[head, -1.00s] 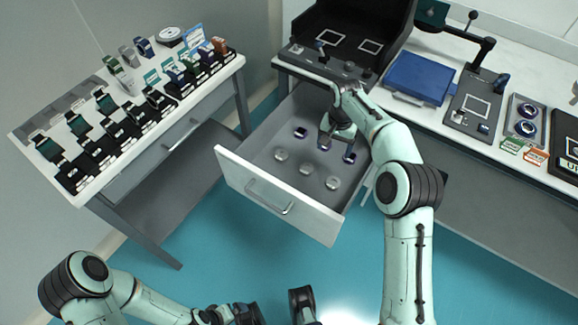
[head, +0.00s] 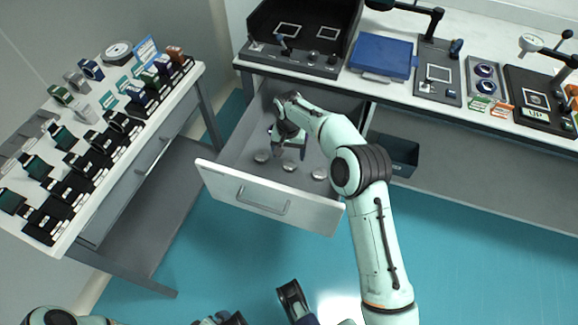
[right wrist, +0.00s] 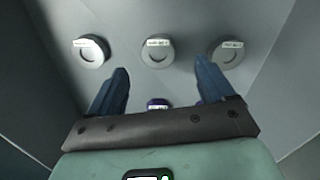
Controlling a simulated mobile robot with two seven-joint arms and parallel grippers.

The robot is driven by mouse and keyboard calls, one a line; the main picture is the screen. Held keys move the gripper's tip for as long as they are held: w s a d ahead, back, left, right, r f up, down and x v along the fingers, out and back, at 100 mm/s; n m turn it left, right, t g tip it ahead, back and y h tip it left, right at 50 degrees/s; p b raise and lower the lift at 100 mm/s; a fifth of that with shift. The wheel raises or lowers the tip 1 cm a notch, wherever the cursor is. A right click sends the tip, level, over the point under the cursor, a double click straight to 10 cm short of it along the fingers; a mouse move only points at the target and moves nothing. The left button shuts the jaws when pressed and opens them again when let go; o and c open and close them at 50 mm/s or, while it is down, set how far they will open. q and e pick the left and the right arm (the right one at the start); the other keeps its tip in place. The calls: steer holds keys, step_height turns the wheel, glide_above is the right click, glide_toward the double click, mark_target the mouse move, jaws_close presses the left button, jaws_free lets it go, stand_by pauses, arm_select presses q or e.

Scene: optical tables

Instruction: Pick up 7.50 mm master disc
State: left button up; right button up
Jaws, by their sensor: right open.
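The open drawer (head: 215,176) holds several small round discs. Three silver discs lie in a row near its front, seen in the head view at left (head: 261,156), middle (head: 289,166) and right (head: 319,174). In the right wrist view the left (right wrist: 89,50), middle (right wrist: 157,52) and right (right wrist: 228,54) discs carry white labels too small to read for sure. My right gripper (head: 290,152) is open and empty above the drawer, its fingers (right wrist: 163,70) pointing towards this row. A purple-topped disc (right wrist: 158,103) is partly hidden by the gripper body. My left gripper is barely in view at the bottom edge.
The drawer's walls stand close around my right gripper. The bench behind holds a blue case (head: 382,57) and instruments. The blue floor (head: 240,245) in front is clear.

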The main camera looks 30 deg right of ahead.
mark_target(290, 164)
steer(key=shift+d+f+b, duration=0.2)
steer(key=shift+f+b, duration=0.45)
steer(key=shift+f, duration=2.35)
arm_select(q)
steer(key=shift+w+a+f+t, duration=0.2)
steer(key=shift+w+a+f, duration=0.15)
steer(key=shift+w, duration=0.2)
steer(key=shift+w+a+f+t, duration=0.2)
steer(key=shift+w+f, duration=0.2)
steer(key=shift+w, duration=0.15)
arm_select(e)
steer(key=shift+r, duration=0.1)
steer(key=c, duration=1.3)
